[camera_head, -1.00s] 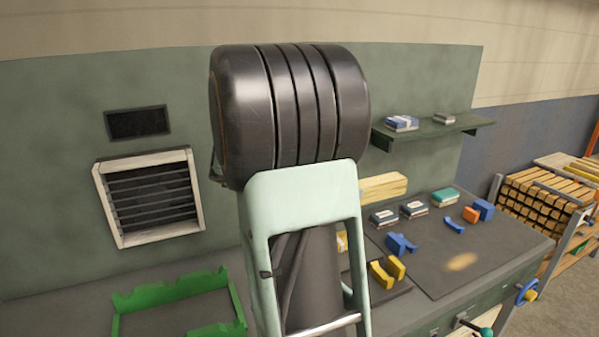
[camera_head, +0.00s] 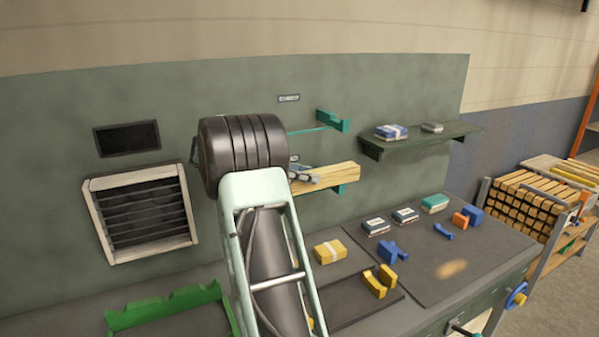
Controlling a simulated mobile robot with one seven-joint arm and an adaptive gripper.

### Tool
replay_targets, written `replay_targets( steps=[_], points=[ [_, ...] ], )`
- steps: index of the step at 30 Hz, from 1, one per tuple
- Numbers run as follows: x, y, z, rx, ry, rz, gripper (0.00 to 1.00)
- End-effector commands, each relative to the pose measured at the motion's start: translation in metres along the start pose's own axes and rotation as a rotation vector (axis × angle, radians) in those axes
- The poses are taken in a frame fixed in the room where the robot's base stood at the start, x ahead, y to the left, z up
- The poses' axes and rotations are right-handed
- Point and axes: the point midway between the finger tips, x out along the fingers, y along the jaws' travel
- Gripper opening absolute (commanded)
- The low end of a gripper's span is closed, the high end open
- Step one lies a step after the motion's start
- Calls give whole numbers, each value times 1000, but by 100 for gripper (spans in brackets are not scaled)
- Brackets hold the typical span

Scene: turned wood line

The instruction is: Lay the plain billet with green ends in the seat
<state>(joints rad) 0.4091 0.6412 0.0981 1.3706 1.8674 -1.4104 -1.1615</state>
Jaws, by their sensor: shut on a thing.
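A pale, square-sided wooden billet (camera_head: 338,176) lies roughly level in front of the green back panel. My gripper (camera_head: 303,175), small and grey, is shut on its left part; my dark arm hides the rest of that end. The visible right end looks plain, and I make out no green on it. A teal bracket (camera_head: 339,190) shows just under the billet; I cannot tell whether they touch. Another teal bracket (camera_head: 332,120) with a thin bar is on the panel above. Which piece is the seat is unclear.
A green notched rack (camera_head: 170,306) stands at lower left. A wall shelf (camera_head: 420,138) is to the right. A louvred vent (camera_head: 142,212) is at left.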

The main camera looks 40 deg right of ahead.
Motion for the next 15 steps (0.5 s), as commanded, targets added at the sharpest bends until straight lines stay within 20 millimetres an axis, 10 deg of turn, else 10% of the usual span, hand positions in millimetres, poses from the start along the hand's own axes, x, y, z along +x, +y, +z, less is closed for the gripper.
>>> replay_targets(
  steps=[15],
  points=[
    [3, -36, 7, -2, 2, 0, 0]
  ],
)
